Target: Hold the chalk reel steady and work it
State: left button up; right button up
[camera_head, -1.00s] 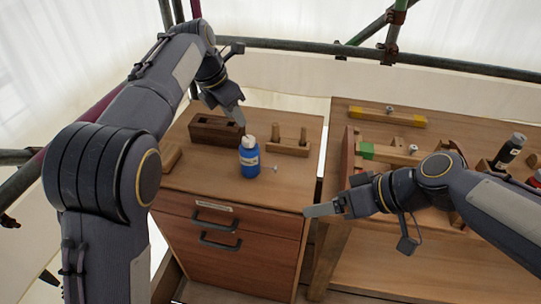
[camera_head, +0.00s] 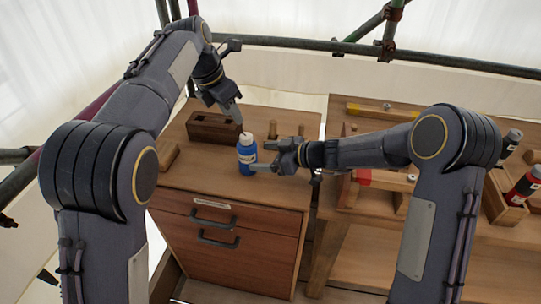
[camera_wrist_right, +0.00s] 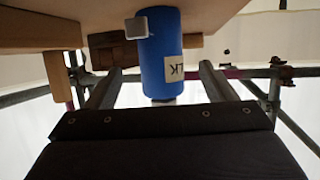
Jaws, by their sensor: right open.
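The chalk reel is a blue cylinder (camera_head: 246,158) with a white top, upright on the wooden cabinet top (camera_head: 195,178). In the right wrist view the blue reel (camera_wrist_right: 163,62) appears inverted, with a label ending in "LK" and a small pale square piece at its side. My right gripper (camera_head: 262,156) is open at the reel's right side. In its wrist view the fingers spread to either side of the reel, with gaps visible. My left gripper (camera_head: 238,119) points down just above and behind the reel's top; its jaw opening is unclear.
A dark wooden block (camera_head: 212,128) stands behind the reel, and a smaller block (camera_head: 168,154) lies left. A pegged wooden rack, partly hidden, stands behind my right gripper. The right bench (camera_head: 350,245) carries wooden pieces and a red bottle (camera_head: 523,186). Scaffold tubes (camera_head: 300,42) run behind.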

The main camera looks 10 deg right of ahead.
aim_at(248, 156)
jog(key=x, duration=0.6)
jog(key=shift+a, duration=0.2)
jog(key=c, duration=1.1)
